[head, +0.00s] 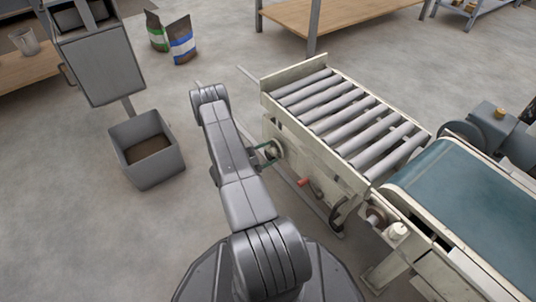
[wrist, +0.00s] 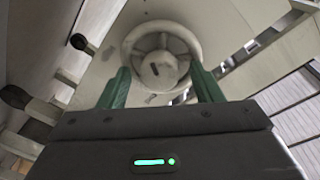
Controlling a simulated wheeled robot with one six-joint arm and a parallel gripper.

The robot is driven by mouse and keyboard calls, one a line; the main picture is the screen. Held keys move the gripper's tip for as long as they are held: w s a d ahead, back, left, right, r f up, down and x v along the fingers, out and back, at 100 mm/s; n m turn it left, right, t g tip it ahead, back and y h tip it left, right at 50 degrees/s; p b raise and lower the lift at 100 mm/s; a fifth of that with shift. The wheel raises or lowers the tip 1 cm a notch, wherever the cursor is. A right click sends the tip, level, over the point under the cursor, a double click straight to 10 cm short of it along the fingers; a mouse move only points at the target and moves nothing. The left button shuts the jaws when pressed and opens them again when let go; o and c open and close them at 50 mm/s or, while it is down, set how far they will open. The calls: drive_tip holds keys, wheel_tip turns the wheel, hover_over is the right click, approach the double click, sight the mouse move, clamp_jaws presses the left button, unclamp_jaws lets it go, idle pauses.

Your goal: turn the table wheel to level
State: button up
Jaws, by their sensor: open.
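The table wheel is a pale round handwheel (wrist: 161,33) with spokes and a hub bearing a small dark mark. It fills the upper middle of the wrist view. In the head view the wheel (head: 275,149) shows small on the left side of the roller table (head: 318,165), partly hidden by my arm. My gripper (wrist: 164,76) is open, with its green fingers at the left and right of the wheel's lower part and nothing held between them. In the head view one green finger of my gripper (head: 266,161) shows beside the wheel. I cannot tell whether the fingers touch the rim.
A red-handled lever (head: 304,182) sits low on the table's side. A belt conveyor (head: 465,205) adjoins the rollers at the right. A grey bin (head: 125,132) stands on the floor at the left. Two bags (head: 181,42) stand behind.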

drive_tip(key=shift+c, duration=0.5)
drive_tip(key=c, duration=0.9)
drive_tip(key=shift+m, duration=0.3)
